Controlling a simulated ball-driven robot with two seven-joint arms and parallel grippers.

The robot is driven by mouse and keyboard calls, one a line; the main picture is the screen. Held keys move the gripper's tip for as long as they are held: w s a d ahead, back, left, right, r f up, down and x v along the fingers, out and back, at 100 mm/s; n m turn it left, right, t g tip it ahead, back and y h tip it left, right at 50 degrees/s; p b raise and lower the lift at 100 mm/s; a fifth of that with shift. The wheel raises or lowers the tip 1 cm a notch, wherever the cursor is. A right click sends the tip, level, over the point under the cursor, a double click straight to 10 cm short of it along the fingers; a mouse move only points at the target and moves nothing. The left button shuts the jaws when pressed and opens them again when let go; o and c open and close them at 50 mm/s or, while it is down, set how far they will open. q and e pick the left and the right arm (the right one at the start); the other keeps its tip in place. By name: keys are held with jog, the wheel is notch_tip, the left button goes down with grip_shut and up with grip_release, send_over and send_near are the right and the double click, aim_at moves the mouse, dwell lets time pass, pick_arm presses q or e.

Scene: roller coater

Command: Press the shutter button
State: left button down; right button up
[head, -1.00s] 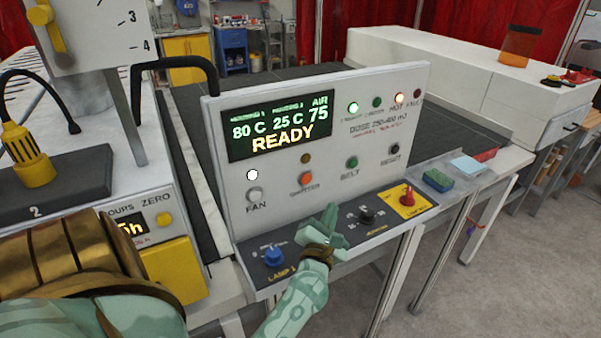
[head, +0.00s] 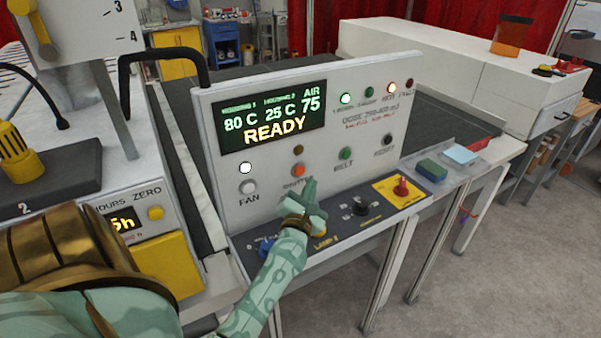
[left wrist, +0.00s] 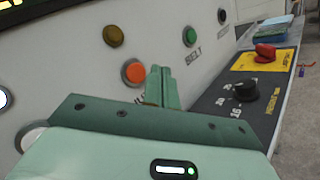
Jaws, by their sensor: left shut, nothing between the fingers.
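The shutter button (head: 298,169) is a round orange button on the upright face of the white control panel (head: 235,205), between the fan and belt buttons. Its label is partly covered by my fingers. My left gripper (head: 310,184) is shut and empty, its fingertips pointing up just below and right of the orange button. In the left wrist view the orange button (left wrist: 134,73) shows beside the shut fingertips (left wrist: 158,72), on their left. I cannot tell whether they touch the panel. My right gripper is in neither view.
The green belt button (head: 345,153) is to the right and the white fan button (head: 248,187) to the left. Below is a dark shelf with a blue knob (head: 267,247), a black knob (head: 360,206) and a red switch (head: 401,187). The display reads READY.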

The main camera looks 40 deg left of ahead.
aim_at(300, 171)
pick_arm(q)
jog(key=shift+w+a, duration=0.2)
jog(key=shift+a, duration=0.4)
jog(key=shift+w+a, duration=0.15)
jog(key=shift+a, duration=0.45)
dwell(1.0)
jog(key=shift+a, duration=0.1)
jog(key=shift+w+a, duration=0.15)
jog(key=shift+a, duration=0.2)
